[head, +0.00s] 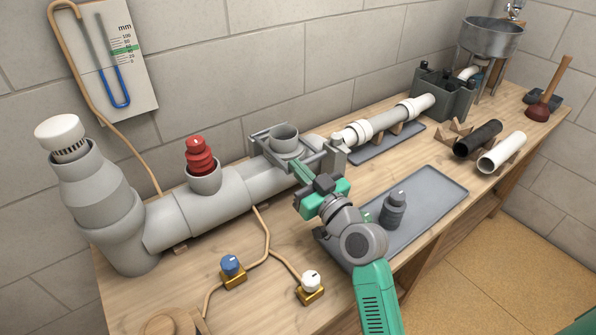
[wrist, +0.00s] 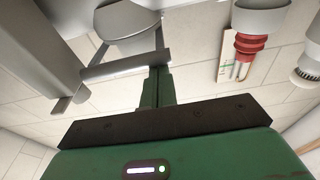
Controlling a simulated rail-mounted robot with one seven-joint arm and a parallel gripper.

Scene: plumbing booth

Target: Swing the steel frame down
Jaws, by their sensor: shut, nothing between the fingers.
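The steel frame (head: 322,160) is a grey metal bracket around the upright pipe opening (head: 285,139) on the grey main pipe. In the wrist view the frame's crossbar (wrist: 120,66) runs slantwise past the round opening (wrist: 128,22), with side arms at its ends. My gripper (head: 296,168) is at the near side of the frame, its fingers pointing at it. In the wrist view my gripper (wrist: 158,72) is shut, with the fingertips right at the crossbar. I cannot tell whether they touch it. The fingers hold nothing.
A red plug (head: 200,157) stands in a branch left of the frame. A grey tray (head: 425,205) with a dark grey plug (head: 392,208) lies right of my arm. Blue (head: 231,265) and white (head: 312,281) valves stand in front. A white pipe (head: 380,124) lies behind right.

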